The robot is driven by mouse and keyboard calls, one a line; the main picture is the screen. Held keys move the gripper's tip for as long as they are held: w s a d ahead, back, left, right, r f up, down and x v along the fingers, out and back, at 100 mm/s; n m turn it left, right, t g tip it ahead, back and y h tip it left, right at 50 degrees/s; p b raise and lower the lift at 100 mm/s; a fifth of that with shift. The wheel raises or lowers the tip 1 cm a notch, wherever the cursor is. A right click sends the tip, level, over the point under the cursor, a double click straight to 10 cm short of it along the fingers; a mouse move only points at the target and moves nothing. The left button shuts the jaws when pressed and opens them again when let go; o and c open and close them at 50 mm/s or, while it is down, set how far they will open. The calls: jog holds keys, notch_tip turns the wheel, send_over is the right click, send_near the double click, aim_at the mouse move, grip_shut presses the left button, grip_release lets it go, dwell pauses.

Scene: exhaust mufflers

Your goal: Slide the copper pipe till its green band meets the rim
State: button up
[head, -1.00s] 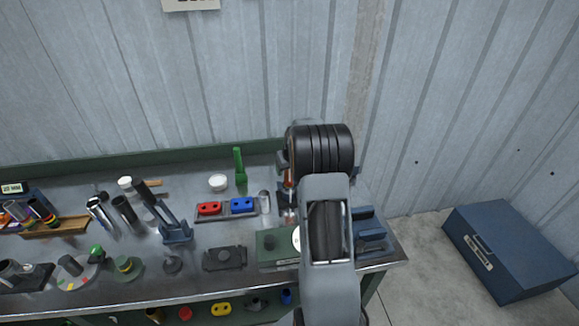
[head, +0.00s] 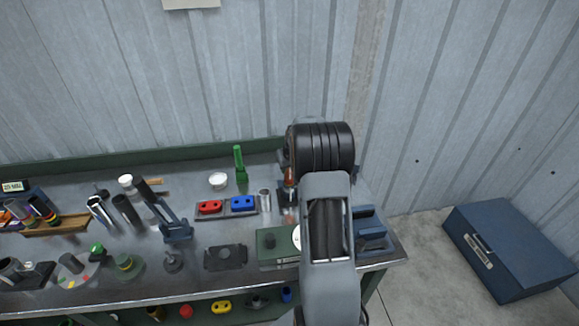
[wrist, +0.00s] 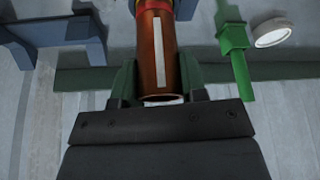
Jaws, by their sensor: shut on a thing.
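The copper pipe (wrist: 157,60) runs up the middle of the wrist view, with a pale strip along its side and its open near end toward me. Red and yellow-green bands (wrist: 152,5) show on it at the top edge of that view. A dark part (wrist: 185,9) lies beside the banded end; the rim and its gap to the green band cannot be made out. My gripper (wrist: 158,82) is shut on the pipe, one green finger on each side. In the head view a small piece of the copper pipe (head: 290,178) shows beside my arm, which hides most of that spot.
A green upright tool (wrist: 235,50) and a white round dish (wrist: 272,32) stand right of the pipe in the wrist view. Blue brackets (wrist: 50,28) are at left. In the head view, red and blue blocks (head: 226,206) and several tubes crowd the bench.

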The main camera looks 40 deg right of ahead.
jog(key=shift+r, duration=0.2)
jog(key=shift+r+p, duration=0.35)
jog(key=shift+r, duration=0.45)
jog(key=o, duration=1.1)
jog(key=shift+f, duration=0.1)
jog(key=b+v, duration=0.3)
jog(key=v, duration=1.1)
jog(key=shift+s+f, duration=0.1)
jog(key=shift+s, duration=0.05)
